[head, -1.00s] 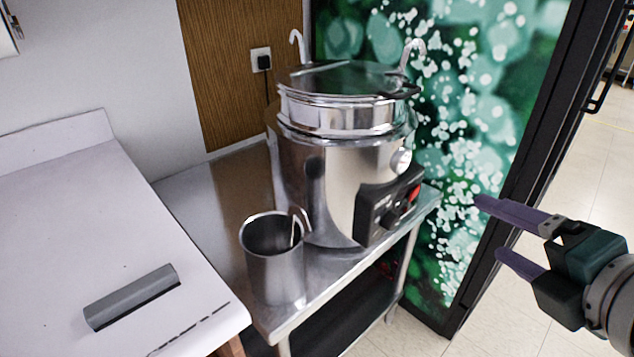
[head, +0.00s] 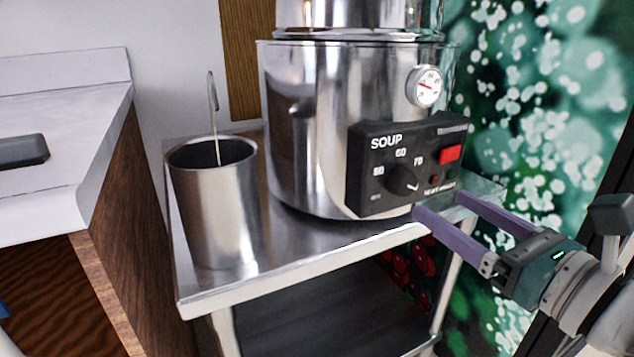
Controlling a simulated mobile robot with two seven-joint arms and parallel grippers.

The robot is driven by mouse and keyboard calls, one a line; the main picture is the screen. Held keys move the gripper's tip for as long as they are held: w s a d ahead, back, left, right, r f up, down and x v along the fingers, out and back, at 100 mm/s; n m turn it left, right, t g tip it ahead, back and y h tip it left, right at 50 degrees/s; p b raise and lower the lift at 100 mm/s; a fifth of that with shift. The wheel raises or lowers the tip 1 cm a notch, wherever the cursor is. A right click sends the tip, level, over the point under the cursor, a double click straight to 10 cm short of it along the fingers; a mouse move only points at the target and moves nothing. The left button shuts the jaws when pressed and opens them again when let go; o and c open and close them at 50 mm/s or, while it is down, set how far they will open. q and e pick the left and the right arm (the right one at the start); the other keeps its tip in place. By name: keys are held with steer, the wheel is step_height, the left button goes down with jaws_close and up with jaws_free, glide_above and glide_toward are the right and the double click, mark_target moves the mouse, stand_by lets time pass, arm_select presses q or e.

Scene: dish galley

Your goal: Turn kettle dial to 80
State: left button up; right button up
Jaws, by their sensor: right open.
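The steel soup kettle (head: 310,130) stands on a metal table. A black control panel marked SOUP (head: 370,200) is on its front. A round black dial (head: 403,180) sits low on the panel, with small white numbers around it. A pale mark shows at the dial's lower right side; I cannot tell which number it points at. My right gripper (head: 445,206) is open and empty, its two purple fingers pointing left at the panel's lower right. It appears apart from the dial. My left gripper is not in view.
A red switch (head: 450,154) is right of the dial, and a round gauge (head: 426,87) is above the panel. A steel canister (head: 215,205) with a utensil stands left of the kettle on the metal table (head: 290,253). A white counter (head: 60,185) is at the left.

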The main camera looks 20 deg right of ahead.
mark_target(409, 183)
steer(key=w+b, duration=0.1)
steer(key=w, duration=0.6)
steer(key=shift+a, duration=0.2)
jaws_close()
stand_by(0.4)
